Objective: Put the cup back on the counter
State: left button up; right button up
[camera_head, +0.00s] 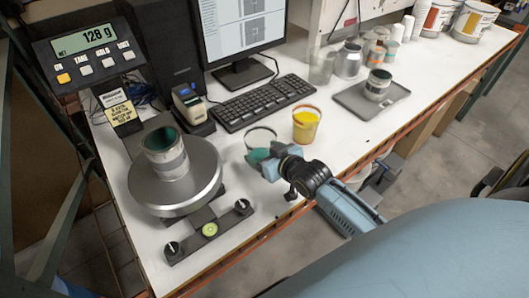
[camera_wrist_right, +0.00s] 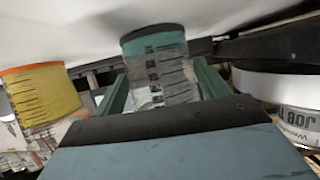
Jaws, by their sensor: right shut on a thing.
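A clear cup with teal colour in it (camera_head: 257,155) is at the middle of the white counter's front part. My right gripper (camera_head: 277,152) is shut on it. In the right wrist view the cup (camera_wrist_right: 158,70) sits between the two green fingers, with tick marks on its wall and a teal band near its rim. It looks about upright; I cannot tell whether its base touches the counter (camera_head: 290,185). My left gripper is not in view.
A yellow cup (camera_head: 305,126) stands close by, to the right. A keyboard (camera_head: 262,104) lies behind. A tray (camera_head: 352,103) holds another can.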

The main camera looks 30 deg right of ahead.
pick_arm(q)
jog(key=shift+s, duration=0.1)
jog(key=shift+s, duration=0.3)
pick_arm(e)
jog(key=o, duration=1.1)
jog(key=shift+f, duration=0.1)
jog(key=shift+r, duration=0.2)
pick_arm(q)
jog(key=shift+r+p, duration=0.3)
pick_arm(e)
jog(key=a+v, duration=0.1)
jog(key=v, duration=1)
jog(key=shift+s+d, duration=0.45)
jog(key=shift+d, duration=0.05)
jog(key=shift+r, duration=0.1)
